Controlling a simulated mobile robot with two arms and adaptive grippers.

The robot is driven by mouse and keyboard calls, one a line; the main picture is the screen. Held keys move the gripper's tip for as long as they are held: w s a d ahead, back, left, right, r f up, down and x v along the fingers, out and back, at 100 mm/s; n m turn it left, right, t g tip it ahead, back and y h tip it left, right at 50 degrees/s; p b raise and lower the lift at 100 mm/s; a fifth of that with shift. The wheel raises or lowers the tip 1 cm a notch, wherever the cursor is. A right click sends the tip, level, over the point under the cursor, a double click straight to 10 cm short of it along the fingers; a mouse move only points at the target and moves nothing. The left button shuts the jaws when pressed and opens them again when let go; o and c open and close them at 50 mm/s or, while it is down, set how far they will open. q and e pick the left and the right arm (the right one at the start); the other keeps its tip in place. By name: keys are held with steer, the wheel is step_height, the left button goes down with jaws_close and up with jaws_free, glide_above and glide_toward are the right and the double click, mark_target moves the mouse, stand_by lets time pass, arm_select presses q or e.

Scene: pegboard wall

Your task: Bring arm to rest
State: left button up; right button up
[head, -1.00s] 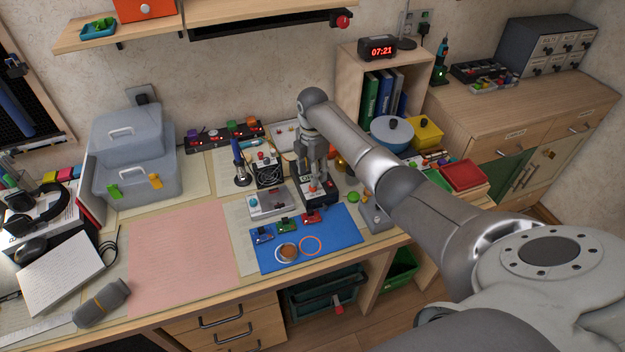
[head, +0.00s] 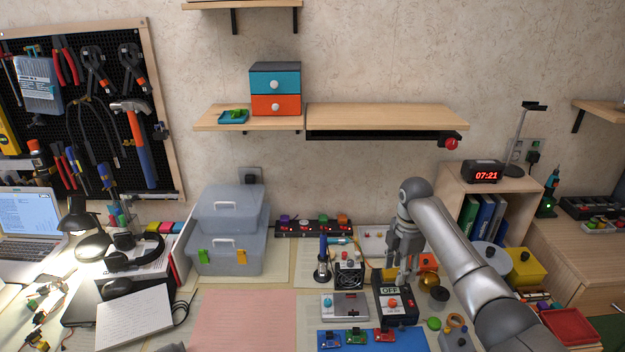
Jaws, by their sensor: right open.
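My right arm (head: 450,245) comes in from the lower right and reaches over the desk. Its gripper (head: 402,280) points down, with its fingers just above or behind a black box (head: 397,312) with an OFF label and a red button. The fingers look empty and open. I cannot tell if they touch the box.
A soldering iron stand (head: 322,262), a small fan box (head: 348,276) and a grey device (head: 345,306) stand left of the gripper. A bookshelf (head: 497,185) with a clock (head: 482,172) is at right. The pink mat (head: 245,318) is clear.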

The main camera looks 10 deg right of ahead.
steer(key=s+a+f+m, duration=0.2)
steer(key=s+a+f, duration=0.2)
steer(key=s, duration=0.1)
steer(key=s+a+f+m+t, duration=0.1)
steer(key=s+a+f+m, duration=0.1)
steer(key=s+a+f, duration=0.3)
steer(key=s+a+f+m, duration=0.2)
steer(key=s+a+f, duration=0.2)
steer(key=s+a, duration=0.1)
steer(key=shift+s+f+t, duration=0.15)
steer(key=shift+s+t, duration=0.15)
steer(key=shift+s, duration=0.5)
steer(key=s+a+r+m+t, duration=0.1)
steer(key=s+a+r+m, duration=0.15)
steer(key=s+m, duration=0.45)
steer(key=s+a+r+m+t, duration=0.1)
steer(key=s+r+m, duration=0.2)
steer(key=s, duration=0.8)
step_height(320, 180, down, 27)
steer(key=s+g, duration=0.1)
steer(key=s, duration=0.1)
steer(key=s+d+f, duration=0.1)
steer(key=s+f, duration=0.7)
steer(key=s+d+f+g+b, duration=0.1)
steer(key=s+d+f, duration=0.1)
steer(key=s+f, duration=0.6)
steer(key=shift+d+g, duration=0.25)
steer(key=shift+g, duration=0.05)
steer(key=shift+s, duration=0.1)
